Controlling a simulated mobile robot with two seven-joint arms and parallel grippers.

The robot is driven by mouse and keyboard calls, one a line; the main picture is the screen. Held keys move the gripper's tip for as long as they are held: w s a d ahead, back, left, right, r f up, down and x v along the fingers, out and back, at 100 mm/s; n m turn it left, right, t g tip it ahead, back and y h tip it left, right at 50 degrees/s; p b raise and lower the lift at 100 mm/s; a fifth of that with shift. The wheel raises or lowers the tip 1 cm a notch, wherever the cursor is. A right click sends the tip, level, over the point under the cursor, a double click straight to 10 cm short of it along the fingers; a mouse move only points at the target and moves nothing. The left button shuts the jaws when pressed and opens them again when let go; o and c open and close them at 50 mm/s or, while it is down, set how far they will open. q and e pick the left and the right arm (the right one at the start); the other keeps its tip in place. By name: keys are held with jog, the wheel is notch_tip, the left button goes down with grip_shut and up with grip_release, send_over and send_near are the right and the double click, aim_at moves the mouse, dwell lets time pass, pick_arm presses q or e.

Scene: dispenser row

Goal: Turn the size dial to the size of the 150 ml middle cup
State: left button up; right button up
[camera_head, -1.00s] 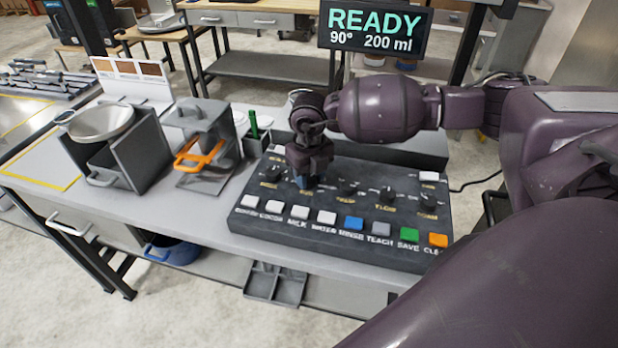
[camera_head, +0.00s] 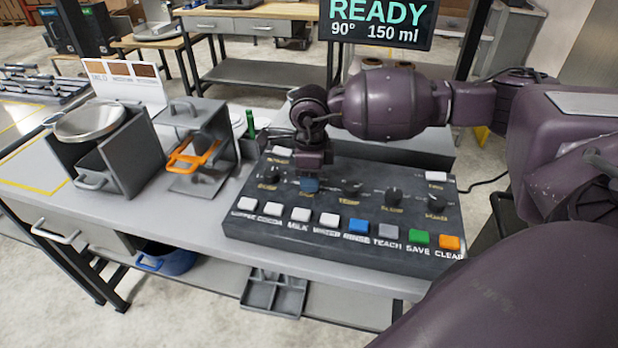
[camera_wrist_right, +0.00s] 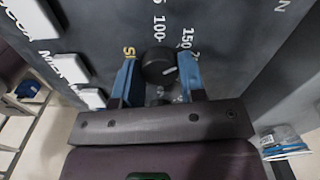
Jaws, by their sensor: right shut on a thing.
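The size dial (camera_wrist_right: 158,66) is a small black knob on the dark control panel. In the right wrist view it sits between the blue fingertips of my right gripper (camera_wrist_right: 159,76), which is shut on it. Labels 100 and 150 are printed beside it, and a short pale mark shows on the knob. In the head view my right gripper (camera_head: 311,181) points down onto the panel (camera_head: 415,217) and hides the dial. The display (camera_head: 378,25) reads READY, 90° and 150 ml. My left gripper is not in view.
Other black knobs, such as one at the right (camera_head: 394,196), flank the gripper. A row of buttons, including a green one (camera_head: 419,237), runs along the panel's front. A grey stand with an orange handle (camera_head: 190,157) and a metal bowl (camera_head: 90,122) stand to the left.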

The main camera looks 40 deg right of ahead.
jog(key=shift+n, duration=0.7)
jog(key=shift+n+b, duration=0.4)
jog(key=shift+n, duration=0.2)
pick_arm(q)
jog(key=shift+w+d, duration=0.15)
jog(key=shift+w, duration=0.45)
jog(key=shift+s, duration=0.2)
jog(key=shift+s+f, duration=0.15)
pick_arm(e)
jog(key=o, duration=0.9)
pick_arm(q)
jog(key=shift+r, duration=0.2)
pick_arm(e)
notch_tip(320, 180, up, 11)
jog(key=shift+f, duration=0.1)
